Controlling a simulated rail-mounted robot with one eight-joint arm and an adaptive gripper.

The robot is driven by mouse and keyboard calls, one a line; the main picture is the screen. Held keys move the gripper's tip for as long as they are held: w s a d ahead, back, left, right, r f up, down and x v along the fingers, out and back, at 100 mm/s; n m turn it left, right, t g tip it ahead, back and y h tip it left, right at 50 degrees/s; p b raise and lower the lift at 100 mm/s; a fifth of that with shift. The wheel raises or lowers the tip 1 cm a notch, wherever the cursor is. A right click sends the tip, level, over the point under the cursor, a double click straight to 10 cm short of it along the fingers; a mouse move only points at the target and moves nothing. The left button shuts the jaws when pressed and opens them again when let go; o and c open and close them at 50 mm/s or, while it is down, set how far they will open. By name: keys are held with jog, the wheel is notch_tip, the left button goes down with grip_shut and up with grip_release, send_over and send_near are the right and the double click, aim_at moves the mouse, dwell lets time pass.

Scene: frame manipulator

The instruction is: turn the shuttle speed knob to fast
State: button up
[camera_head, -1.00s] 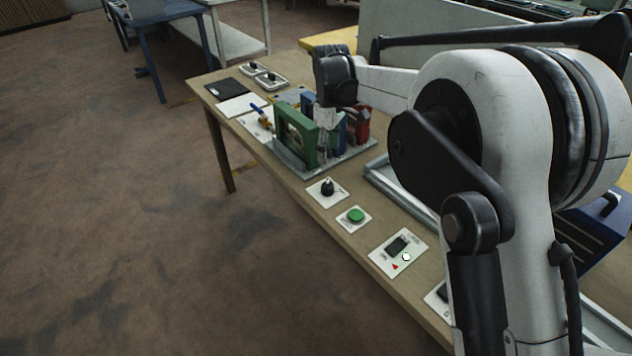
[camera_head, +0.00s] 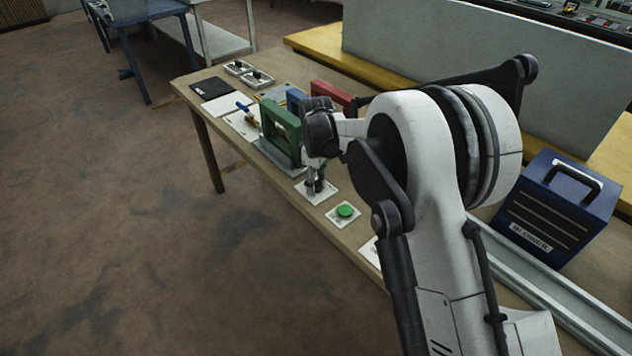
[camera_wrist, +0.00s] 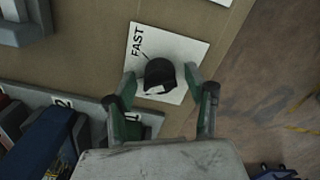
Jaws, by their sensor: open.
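The shuttle speed knob is a round black knob (camera_wrist: 160,76) on a white plate (camera_wrist: 181,53) marked "FAST", seen in the wrist view. A pointer line on the plate lies between the knob and the word. My gripper (camera_wrist: 162,84) is open, with one finger on each side of the knob; I cannot tell whether they touch it. In the head view my gripper (camera_head: 315,187) points down over the knob's plate (camera_head: 327,194), and the knob is mostly hidden behind it.
A green button (camera_head: 345,211) on a white plate sits close to the gripper. Green, blue and red upright blocks stand just beyond; the green one (camera_head: 281,132) is nearest the gripper. A blue case (camera_head: 556,208) stands at the right. The table's front edge runs close by.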

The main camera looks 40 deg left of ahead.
jog(key=shift+f, duration=0.1)
jog(key=c, duration=1.2)
jog(key=shift+o, duration=0.2)
jog(key=m+b, duration=0.2)
jog(key=shift+f+m, duration=0.1)
jog(key=shift+m, duration=0.3)
jog(key=m+b, duration=0.2)
jog(key=m, duration=0.2)
jog(key=m+b, duration=0.2)
jog(key=m, duration=0.5)
jog(key=shift+b, duration=0.3)
